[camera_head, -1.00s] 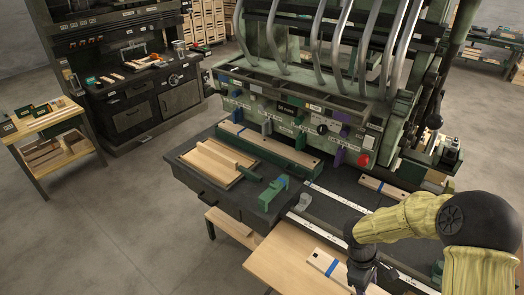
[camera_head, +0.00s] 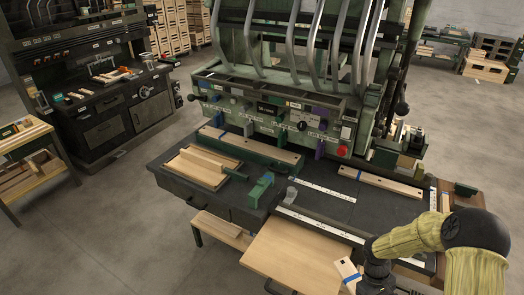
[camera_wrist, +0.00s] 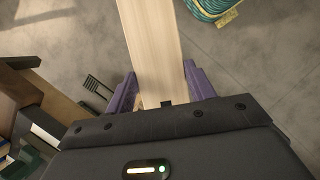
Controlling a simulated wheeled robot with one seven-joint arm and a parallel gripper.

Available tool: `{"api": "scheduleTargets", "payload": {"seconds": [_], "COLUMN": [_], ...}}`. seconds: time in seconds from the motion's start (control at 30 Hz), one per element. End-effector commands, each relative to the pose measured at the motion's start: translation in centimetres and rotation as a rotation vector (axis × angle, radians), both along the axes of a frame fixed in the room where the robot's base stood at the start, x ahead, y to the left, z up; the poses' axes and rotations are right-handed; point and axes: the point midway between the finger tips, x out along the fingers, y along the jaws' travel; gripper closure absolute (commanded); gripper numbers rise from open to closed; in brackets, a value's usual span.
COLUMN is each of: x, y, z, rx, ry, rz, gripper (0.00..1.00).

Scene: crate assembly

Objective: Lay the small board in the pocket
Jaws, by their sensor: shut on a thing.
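The small board (camera_head: 347,271) is pale wood with a blue stripe and shows at the right edge of the light wooden table top in the head view. My gripper (camera_head: 372,282) is at its right, partly cut off by the frame's bottom edge. In the wrist view my gripper (camera_wrist: 160,90) has its purple fingers shut on the small board (camera_wrist: 150,40), which extends away from the jaws over grey floor. I cannot make out for certain which place on the dark workbench (camera_head: 325,185) is the pocket.
A board with a blue stripe (camera_head: 380,183) lies on the bench's right part. A long board (camera_head: 240,143) lies along a green fence. A framed wooden panel (camera_head: 203,168) and a green block (camera_head: 259,190) stand at left. The light table top (camera_head: 300,255) is bare.

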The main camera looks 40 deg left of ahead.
Motion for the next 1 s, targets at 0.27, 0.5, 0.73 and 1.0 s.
{"api": "scheduleTargets", "payload": {"seconds": [0.27, 0.5, 0.73, 1.0], "x": [0.8, 0.2, -0.7, -0.7], "y": [-6.1, -13.6, -17.2, -17.4], "z": [-4.6, -10.4, -13.3, -13.4], "rx": [-0.001, -0.005, -0.011, -0.012], "ry": [0.005, 0.009, 0.009, 0.007], "rz": [-0.360, -0.841, -1.101, -1.115], "gripper": [0.72, 0.72, 0.72, 0.72]}}
